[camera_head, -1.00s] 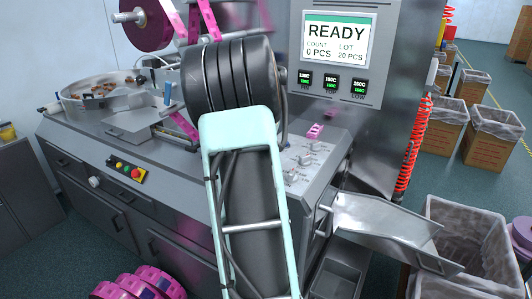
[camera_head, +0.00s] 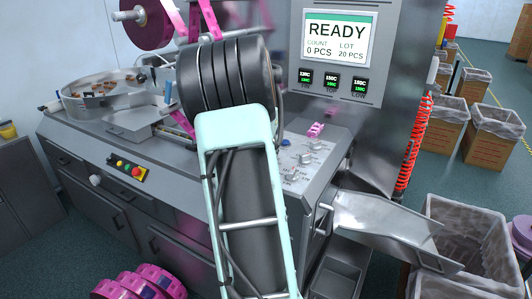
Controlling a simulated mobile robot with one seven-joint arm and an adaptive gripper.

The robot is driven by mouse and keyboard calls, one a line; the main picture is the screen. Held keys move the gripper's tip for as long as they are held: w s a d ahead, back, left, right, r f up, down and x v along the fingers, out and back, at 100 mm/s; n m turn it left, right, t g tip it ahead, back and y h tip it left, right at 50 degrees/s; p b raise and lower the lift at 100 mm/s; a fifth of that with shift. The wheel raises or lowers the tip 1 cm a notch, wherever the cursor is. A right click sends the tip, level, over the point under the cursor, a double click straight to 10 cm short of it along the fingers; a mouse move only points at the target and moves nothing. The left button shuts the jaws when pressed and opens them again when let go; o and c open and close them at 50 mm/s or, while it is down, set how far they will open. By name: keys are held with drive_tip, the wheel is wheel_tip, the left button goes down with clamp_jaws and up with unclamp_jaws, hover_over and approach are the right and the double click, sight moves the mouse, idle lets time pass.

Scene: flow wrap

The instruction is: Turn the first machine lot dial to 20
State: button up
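The machine's screen (camera_head: 335,40) reads READY, COUNT 0 PCS and LOT 20 PCS. A sloped control panel (camera_head: 318,168) below it carries several small grey dials and a small blue part (camera_head: 284,142) at its upper left. The labels are too small to read, so I cannot tell which dial is the lot dial or where it points. My arm stands large in the middle and covers the panel's left edge and part of the machine. My gripper is hidden behind my arm.
A metal chute (camera_head: 390,228) slopes down to a lined bin (camera_head: 470,245) at the right. A bowl feeder (camera_head: 105,90) and a button box (camera_head: 127,169) are left of my arm. Pink rolls (camera_head: 140,284) lie on the floor.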

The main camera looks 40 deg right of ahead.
drive_tip(key=v, duration=1.2)
idle(0.3)
